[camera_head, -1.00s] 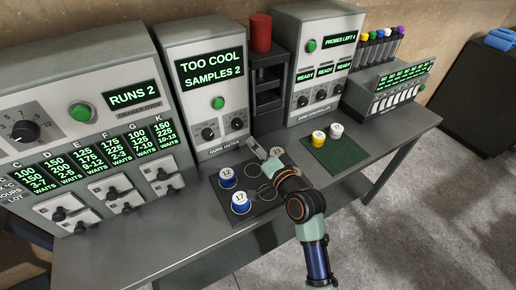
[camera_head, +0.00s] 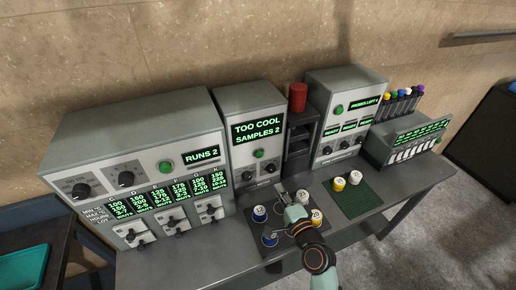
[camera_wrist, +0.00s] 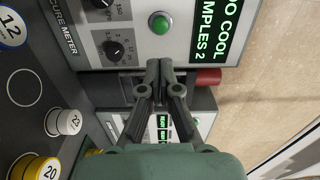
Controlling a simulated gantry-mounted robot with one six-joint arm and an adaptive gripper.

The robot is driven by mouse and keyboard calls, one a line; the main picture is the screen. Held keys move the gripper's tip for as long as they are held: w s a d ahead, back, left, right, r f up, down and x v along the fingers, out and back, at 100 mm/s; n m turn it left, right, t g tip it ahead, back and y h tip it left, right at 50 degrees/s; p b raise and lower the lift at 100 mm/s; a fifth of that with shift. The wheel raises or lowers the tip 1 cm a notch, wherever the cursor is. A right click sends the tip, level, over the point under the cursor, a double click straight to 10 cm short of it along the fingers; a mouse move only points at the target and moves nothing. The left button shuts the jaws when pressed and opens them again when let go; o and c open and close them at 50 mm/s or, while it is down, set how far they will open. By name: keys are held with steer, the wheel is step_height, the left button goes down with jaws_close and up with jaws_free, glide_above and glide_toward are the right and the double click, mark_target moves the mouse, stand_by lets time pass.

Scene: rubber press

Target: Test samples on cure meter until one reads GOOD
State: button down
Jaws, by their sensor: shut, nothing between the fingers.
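The cure meter (camera_head: 258,165) stands at the back of the bench, with a green button (camera_head: 259,154) and dark knobs. Its display (camera_head: 258,133) reads TOO COOL, SAMPLES 2. My gripper (camera_wrist: 160,68) is shut and empty in front of the meter's panel, its fingertips beside the button in the wrist view. Sample 12 (camera_head: 260,213), blue and white, and sample 17 (camera_head: 270,240) are on the dark mat (camera_head: 285,224). White samples (camera_head: 302,197) and (camera_head: 316,215) are close to my gripper. A yellow-sided sample (camera_head: 339,184) and a white one (camera_head: 355,178) sit on the green mat (camera_head: 362,201).
The drawer oven (camera_head: 150,165) with RUNS 2 stands to the left. A red cylinder (camera_head: 298,97) tops a dark stand. The zone controller (camera_head: 345,115) and a rack of coloured vials (camera_head: 401,104) are to the right. The bench front left (camera_head: 185,262) is clear.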

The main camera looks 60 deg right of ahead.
mark_target(260, 156)
steer(key=shift+s, duration=0.1)
stand_by(0.3)
steer(key=b+x, duration=0.2)
steer(key=x, duration=1.2)
steer(key=shift+d, duration=0.1)
